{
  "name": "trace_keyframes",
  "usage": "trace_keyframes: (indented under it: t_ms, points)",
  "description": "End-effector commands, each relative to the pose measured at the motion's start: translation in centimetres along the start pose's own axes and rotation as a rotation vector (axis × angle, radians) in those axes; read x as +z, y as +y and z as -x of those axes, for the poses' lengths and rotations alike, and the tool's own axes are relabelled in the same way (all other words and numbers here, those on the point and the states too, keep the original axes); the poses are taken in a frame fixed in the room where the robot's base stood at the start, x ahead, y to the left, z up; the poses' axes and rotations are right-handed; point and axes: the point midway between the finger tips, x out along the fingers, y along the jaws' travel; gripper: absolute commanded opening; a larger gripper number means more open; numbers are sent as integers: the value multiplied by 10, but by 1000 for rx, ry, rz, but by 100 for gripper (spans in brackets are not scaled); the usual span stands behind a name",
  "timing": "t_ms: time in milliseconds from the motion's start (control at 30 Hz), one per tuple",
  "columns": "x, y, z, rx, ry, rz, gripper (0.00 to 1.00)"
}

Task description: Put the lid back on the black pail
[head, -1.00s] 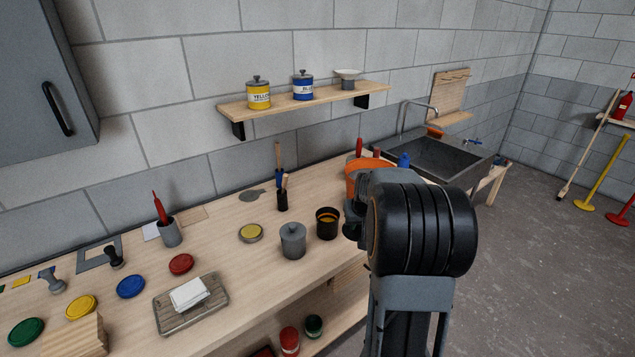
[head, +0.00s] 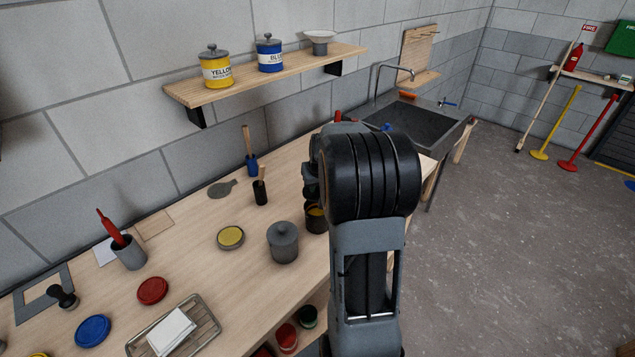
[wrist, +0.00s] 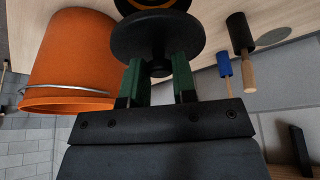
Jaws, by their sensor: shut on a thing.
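The black pail (head: 315,222) stands on the bench, open at the top, with yellow-orange showing inside. My arm partly covers it in the head view. In the wrist view my gripper (wrist: 158,66) has its green fingers shut on a dark round lid (wrist: 158,36). The lid is close to the pail, whose dark rim and orange inside show just past it at the top edge. I cannot tell whether lid and pail touch. In the head view the lid is hidden by my arm.
A grey lidded pot (head: 284,244) stands left of the pail. A large orange bucket (wrist: 75,60) is close by in the wrist view. A black brush holder (head: 261,192) and a yellow-topped tin (head: 230,237) stand further left. The sink (head: 425,122) is at the back right.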

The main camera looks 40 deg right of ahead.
Motion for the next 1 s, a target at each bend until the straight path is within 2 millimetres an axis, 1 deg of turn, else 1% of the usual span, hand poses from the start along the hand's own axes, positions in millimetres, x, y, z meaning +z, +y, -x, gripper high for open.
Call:
trace_keyframes:
  t_ms: [33, 500, 700, 1000]
  points:
    - [2, 0, -6, 0, -1, 0, 3]
    - [18, 2, -43, 2, -1, -4, 3]
    - [21, 3, -49, 2, -1, -5, 3]
    - [21, 3, -48, 2, -1, -5, 3]
